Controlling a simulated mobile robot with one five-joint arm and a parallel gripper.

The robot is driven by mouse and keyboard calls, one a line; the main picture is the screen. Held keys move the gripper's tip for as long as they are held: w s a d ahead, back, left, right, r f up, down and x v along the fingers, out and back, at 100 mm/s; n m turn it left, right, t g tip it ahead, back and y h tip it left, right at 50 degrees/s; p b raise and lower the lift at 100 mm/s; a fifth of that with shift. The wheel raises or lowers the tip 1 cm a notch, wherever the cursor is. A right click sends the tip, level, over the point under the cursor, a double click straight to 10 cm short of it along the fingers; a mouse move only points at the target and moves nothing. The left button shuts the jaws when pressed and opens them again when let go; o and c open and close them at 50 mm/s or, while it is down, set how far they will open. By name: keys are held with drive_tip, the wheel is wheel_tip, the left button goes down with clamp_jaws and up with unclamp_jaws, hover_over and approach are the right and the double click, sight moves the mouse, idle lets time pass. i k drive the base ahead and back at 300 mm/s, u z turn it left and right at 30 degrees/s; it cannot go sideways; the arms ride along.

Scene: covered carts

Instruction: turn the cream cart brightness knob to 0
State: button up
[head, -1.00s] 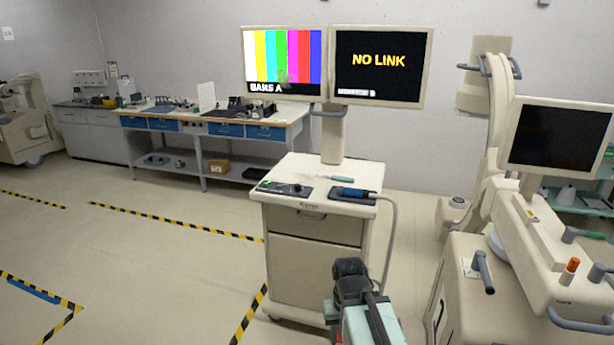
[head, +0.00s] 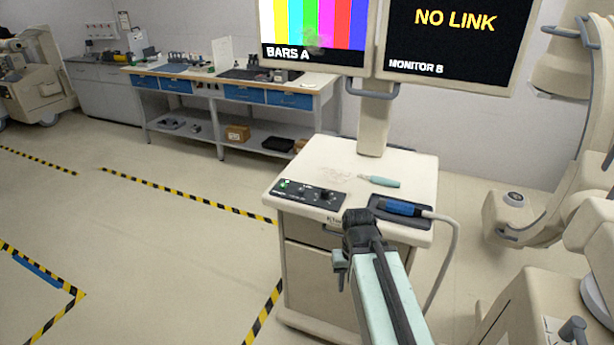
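The cream cart (head: 325,158) stands ahead of me, with two screens on a post above it. A black control panel (head: 310,199) lies at the left front of its top, with a green light at its left end and small dark knobs (head: 325,196) on it. The panel's lettering is too small to read, so I cannot tell which knob is brightness or where it points. My gripper (head: 350,245), at the dark end of my arm, is in front of the cart, right of and nearer than the panel, apart from it. Its fingers cannot be made out.
The left screen (head: 315,25) shows colour bars, the right (head: 455,35) "NO LINK". A blue-handled device (head: 402,208) with a grey cable lies in a dark tray, and a teal-handled tool (head: 380,181) behind it. Another cream machine (head: 530,310) stands close right. Floor at left is open.

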sight(325, 193)
drive_tip(key=u, duration=0.6)
drive_tip(key=i, duration=0.95)
drive_tip(key=u, duration=2.15)
drive_tip(key=i, duration=0.1)
drive_tip(key=z, duration=1.2)
